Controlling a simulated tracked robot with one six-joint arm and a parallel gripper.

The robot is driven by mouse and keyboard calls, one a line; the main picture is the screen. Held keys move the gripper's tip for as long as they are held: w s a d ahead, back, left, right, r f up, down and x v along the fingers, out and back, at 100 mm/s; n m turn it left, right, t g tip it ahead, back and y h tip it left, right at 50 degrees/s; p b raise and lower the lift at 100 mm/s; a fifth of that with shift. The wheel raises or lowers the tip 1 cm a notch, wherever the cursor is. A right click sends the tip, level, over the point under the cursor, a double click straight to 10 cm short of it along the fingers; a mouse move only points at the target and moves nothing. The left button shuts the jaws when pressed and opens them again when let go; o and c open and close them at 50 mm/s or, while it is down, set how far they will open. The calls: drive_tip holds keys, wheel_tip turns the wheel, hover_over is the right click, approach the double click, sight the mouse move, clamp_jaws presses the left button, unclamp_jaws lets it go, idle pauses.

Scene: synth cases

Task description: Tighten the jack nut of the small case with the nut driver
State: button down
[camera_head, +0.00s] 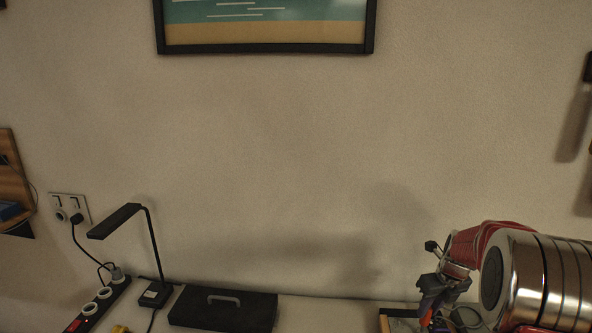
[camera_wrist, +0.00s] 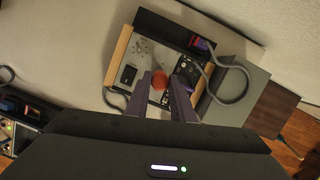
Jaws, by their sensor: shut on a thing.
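My gripper (camera_wrist: 160,88) is shut on a round orange-red thing, which I take to be the handle of the nut driver (camera_wrist: 159,79), seen nearly end-on between the fingertips. The driver's tip and the jack nut are hidden. Beneath it lies a small case with a light panel (camera_wrist: 147,47) and wooden side cheeks; I cannot tell if the driver touches it. In the head view my gripper (camera_head: 431,292) is at the lower right, above a wood-edged case (camera_head: 384,322) mostly cut off by the frame.
A grey cable (camera_wrist: 247,83) loops right of the case in the wrist view. Another device with lights (camera_wrist: 18,135) is at the lower left. In the head view a black box (camera_head: 222,308), a desk lamp (camera_head: 120,220) and a power strip (camera_head: 100,305) stand left along the wall.

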drive_tip(key=shift+m+h, duration=0.3)
drive_tip(key=shift+m, duration=1.1)
drive_tip(key=c, duration=1.5)
unclamp_jaws()
drive_tip(key=shift+o, duration=0.2)
drive_tip(key=shift+r, duration=0.15)
drive_tip(key=v, duration=1.3)
drive_tip(key=shift+r, duration=0.2)
drive_tip(key=shift+s+a, duration=0.1)
drive_tip(key=shift+s, duration=0.05)
